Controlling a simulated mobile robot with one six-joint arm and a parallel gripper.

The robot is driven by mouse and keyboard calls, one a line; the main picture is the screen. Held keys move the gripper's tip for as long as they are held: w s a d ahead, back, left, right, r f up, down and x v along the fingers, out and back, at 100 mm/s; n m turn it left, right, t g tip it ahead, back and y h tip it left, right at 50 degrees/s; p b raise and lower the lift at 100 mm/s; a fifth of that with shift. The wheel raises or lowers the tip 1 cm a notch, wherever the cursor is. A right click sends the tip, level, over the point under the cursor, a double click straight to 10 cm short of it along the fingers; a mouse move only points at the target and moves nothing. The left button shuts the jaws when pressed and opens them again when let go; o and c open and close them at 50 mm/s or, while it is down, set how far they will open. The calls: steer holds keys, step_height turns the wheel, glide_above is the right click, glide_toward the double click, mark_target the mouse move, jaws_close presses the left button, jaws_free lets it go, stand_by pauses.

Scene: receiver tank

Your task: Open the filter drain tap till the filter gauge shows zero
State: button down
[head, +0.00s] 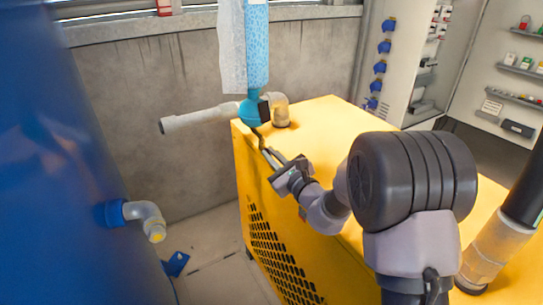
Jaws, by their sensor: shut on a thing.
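The blue filter (256,55) hangs upright at top centre, with a teal lower end (250,112). The filter drain tap (257,131) is a small dark piece just under that end, at the yellow cabinet's back left corner. My gripper (267,153) reaches up to it from the lower right, its fingers shut on the tap. The tap is too small and partly covered, so I cannot tell how far it is turned. I cannot make out the filter gauge or its reading in this view.
A yellow cabinet (320,115) stands under my arm. A grey pipe (200,118) runs left from the filter. A large blue tank (70,180) with an elbow outlet (148,214) fills the left. Shelves (512,75) stand at the back right.

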steer(key=shift+f+b, duration=0.1)
steer(key=shift+b, duration=0.25)
steer(key=shift+s+f+n+b, duration=0.1)
steer(key=shift+n+b, duration=6.5)
steer(key=shift+b, duration=0.9)
steer(key=c, duration=1.5)
jaws_free()
steer(key=shift+a, duration=0.1)
